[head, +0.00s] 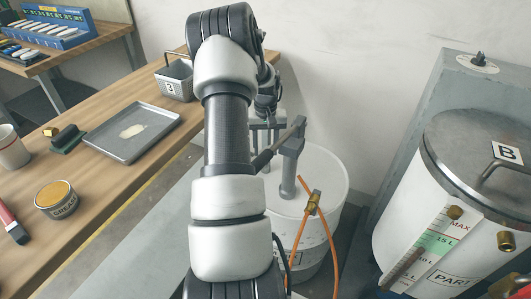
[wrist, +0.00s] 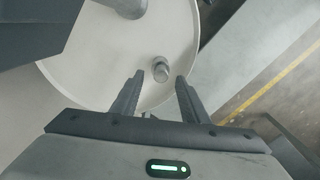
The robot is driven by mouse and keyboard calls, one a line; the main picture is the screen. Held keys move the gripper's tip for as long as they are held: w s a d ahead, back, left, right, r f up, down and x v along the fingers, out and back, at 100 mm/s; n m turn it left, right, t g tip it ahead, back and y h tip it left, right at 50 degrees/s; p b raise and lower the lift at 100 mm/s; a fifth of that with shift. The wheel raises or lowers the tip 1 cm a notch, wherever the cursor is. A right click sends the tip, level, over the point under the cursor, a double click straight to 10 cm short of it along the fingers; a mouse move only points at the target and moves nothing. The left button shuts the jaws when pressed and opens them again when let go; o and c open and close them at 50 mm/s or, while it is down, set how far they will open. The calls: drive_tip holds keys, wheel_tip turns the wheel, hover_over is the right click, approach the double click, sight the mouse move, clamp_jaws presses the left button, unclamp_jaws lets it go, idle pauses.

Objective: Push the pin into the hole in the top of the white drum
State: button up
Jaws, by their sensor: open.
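The white drum (head: 332,178) stands on the floor beside the bench, partly hidden by my arm in the head view. Its pale top (wrist: 110,60) fills much of the wrist view. A short grey metal pin (wrist: 160,69) stands on the drum top near the rim, seen from above. I cannot tell how deep it sits, and its hole is not visible. My gripper (wrist: 159,88) is open and empty, its two fingers apart. In the wrist view the pin appears just beyond the fingertips, centred between them. I cannot make out the pin in the head view.
A grey pump (head: 289,165) with a long handle rises from the drum top, close to my arm. A lidded tank (head: 410,190) stands right. The bench (head: 115,190) holds a tray and tins.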

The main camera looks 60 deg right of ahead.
wheel_tip(320, 180, up, 14)
drive_tip(key=p, duration=0.2)
drive_tip(key=shift+p, duration=0.35)
drive_tip(key=shift+f, duration=0.1)
drive_tip(key=shift+c, duration=1.1)
wheel_tip(320, 180, down, 8)
drive_tip(key=m, duration=0.4)
drive_tip(key=shift+a, duration=0.15)
clamp_jaws()
drive_tip(key=shift+f+b, duration=1.75)
drive_tip(key=shift+f, duration=1.1)
